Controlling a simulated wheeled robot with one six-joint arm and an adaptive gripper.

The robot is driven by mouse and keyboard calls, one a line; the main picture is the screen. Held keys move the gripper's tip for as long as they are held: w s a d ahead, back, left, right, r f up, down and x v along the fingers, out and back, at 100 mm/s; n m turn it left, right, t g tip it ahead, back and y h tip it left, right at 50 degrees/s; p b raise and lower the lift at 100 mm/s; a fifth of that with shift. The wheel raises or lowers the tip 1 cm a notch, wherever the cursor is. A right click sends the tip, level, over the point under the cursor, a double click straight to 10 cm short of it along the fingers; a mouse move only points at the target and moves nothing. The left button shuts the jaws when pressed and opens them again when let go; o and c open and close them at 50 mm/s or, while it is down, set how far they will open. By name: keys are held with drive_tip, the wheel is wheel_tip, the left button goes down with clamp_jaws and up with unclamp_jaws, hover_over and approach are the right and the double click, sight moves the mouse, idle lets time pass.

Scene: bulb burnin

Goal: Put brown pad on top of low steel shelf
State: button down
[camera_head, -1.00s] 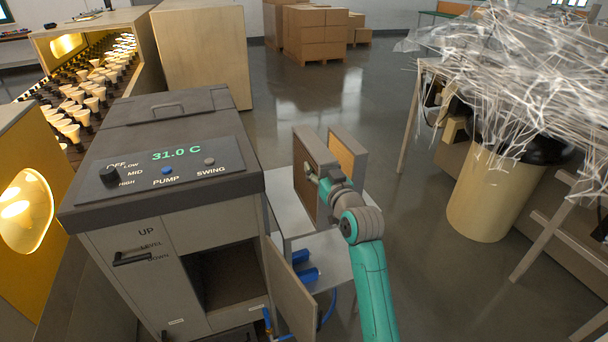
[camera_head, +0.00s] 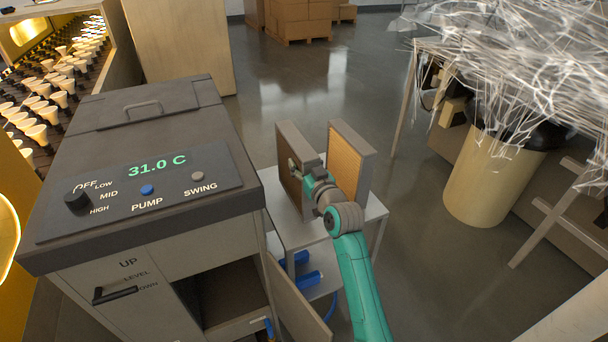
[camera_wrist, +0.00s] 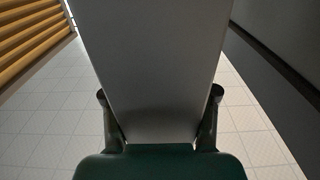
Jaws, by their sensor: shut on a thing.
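The brown pad (camera_head: 289,182) is a slab with a brown face and a grey frame, upright in the head view. My gripper (camera_head: 308,180) is shut on it; in the wrist view the fingers close on both sides of its grey frame (camera_wrist: 155,65). The low steel shelf (camera_head: 376,211) is a small grey stand right of the cooler. The pad is over the left part of its top; I cannot tell whether its lower edge touches. My arm hides part of the shelf top.
An amber pad (camera_head: 350,160) stands upright on the shelf, right of the brown pad with a gap between. The cooler cabinet (camera_head: 150,230) is close on the left, its door (camera_head: 298,305) open. Blue cylinders (camera_head: 308,281) lie below. A bin (camera_head: 490,180) stands right.

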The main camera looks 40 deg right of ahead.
drive_tip(key=shift+f, duration=1.85)
drive_tip(key=shift+c, duration=0.9)
unclamp_jaws()
drive_tip(key=shift+f, duration=0.15)
drive_tip(key=v, duration=1.2)
